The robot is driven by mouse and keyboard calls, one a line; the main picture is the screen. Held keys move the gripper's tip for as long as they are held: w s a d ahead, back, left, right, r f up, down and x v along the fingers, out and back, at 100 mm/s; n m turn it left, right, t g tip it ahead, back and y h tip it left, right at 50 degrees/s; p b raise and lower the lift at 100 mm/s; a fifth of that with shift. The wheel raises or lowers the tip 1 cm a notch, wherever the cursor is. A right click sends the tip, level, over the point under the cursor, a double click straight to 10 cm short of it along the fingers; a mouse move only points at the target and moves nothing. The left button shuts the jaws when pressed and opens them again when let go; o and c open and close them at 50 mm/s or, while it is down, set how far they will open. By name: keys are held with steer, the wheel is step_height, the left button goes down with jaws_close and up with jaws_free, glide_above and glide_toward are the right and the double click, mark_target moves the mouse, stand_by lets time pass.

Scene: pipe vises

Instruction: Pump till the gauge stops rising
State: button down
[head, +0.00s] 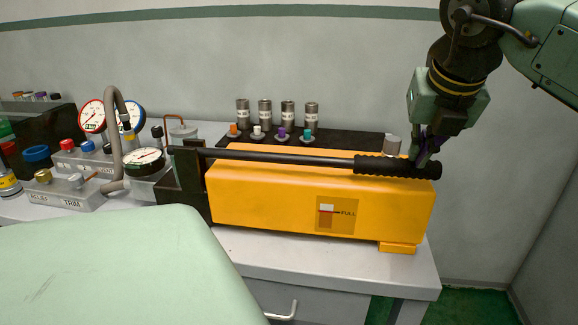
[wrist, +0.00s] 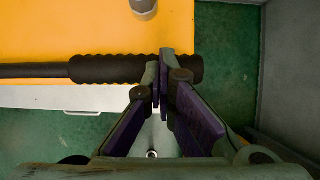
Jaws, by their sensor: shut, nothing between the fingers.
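The yellow pump body (head: 290,195) stands on the bench, with a small level window marked FULL (head: 338,214) on its front. Its black pump lever (head: 280,157) runs nearly level along the top, ending in a ribbed grip (head: 385,165) at the right. My gripper (head: 428,157) is at the grip's right end, pointing down. In the wrist view the fingertips (wrist: 162,78) are together over the grip (wrist: 110,69), with nothing held; whether they touch it I cannot tell. A round black-rimmed gauge (head: 144,160) sits left of the pump; its reading is too small to tell.
Several silver cylinders (head: 265,112) stand behind the pump. A pale green surface (head: 110,265) fills the front left. Green floor (wrist: 228,60) lies to the right.

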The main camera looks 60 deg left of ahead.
steer(key=shift+d+f, duration=0.2)
steer(key=shift+f, duration=0.45)
steer(key=shift+s, duration=0.1)
steer(key=r+p, duration=0.6)
steer(key=r, duration=0.1)
steer(key=shift+s+a, duration=0.1)
steer(key=shift+a, duration=0.25)
step_height(320, 180, up, 9)
steer(key=s+a+p, duration=0.1)
steer(key=p, duration=0.4)
steer(key=shift+s+a+f+p, duration=0.15)
steer(key=shift+s+a+p, duration=0.2)
